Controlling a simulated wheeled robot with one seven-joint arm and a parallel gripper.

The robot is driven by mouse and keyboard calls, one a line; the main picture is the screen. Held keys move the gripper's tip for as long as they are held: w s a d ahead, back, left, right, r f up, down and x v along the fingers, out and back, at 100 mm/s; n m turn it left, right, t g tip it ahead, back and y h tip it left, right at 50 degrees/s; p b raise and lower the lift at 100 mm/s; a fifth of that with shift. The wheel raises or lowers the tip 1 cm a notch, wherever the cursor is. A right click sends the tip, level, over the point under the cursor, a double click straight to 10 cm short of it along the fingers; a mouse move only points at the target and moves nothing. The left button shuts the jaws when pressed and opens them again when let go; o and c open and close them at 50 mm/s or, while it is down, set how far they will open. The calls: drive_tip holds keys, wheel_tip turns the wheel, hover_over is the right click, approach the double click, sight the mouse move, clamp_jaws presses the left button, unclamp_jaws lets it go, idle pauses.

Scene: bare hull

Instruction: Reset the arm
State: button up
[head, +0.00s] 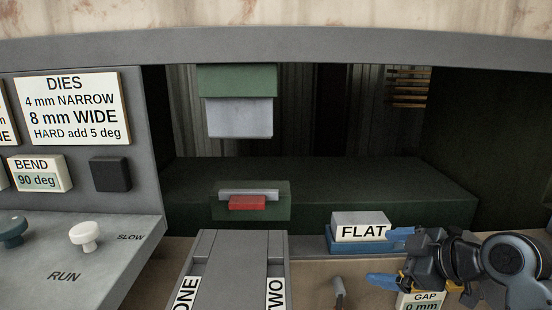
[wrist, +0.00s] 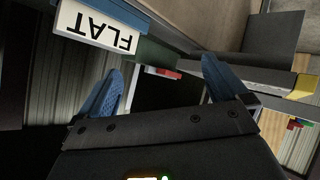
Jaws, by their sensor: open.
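My gripper (head: 385,257) is at the lower right of the head view, with its blue fingers spread apart and nothing between them. In the wrist view the two blue fingers (wrist: 162,90) stand wide apart. The upper finger in the head view is close to the blue block labelled FLAT (head: 361,236); I cannot tell whether they touch. The FLAT label (wrist: 98,30) shows upside down at the upper left of the wrist view. My arm comes in from the right edge of the head view.
A grey slide marked ONE and TWO (head: 238,270) stands left of my gripper. A GAP readout (head: 421,302) is partly hidden below my wrist. A control panel (head: 100,245) with knobs is at the left. The dark green press bed (head: 330,180) lies behind, with a red piece (head: 247,202).

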drive_tip(key=s+a+f+m+t, duration=0.3)
drive_tip(key=a+m, duration=0.1)
drive_tip(key=a, duration=0.3)
drive_tip(key=s+a+f+m+t+h, duration=0.1)
drive_tip(key=s+a+f+m+h, duration=0.2)
drive_tip(key=s, duration=0.5)
drive_tip(key=s+a+f+m+t+h, duration=0.1)
drive_tip(key=s+f+m, duration=0.35)
drive_tip(key=s, duration=0.45)
drive_tip(key=s+d+r, duration=0.2)
drive_tip(key=s, duration=0.6)
drive_tip(key=s+d+r+h, duration=0.1)
drive_tip(key=s+d+r, duration=0.1)
drive_tip(key=s, duration=0.7)
drive_tip(key=s+d+r+h, duration=0.1)
drive_tip(key=s+d+r, duration=0.1)
drive_tip(key=s, duration=0.6)
drive_tip(key=shift+s+d+r, duration=0.3)
drive_tip(key=shift+d+r, duration=0.1)
drive_tip(key=shift+d, duration=0.35)
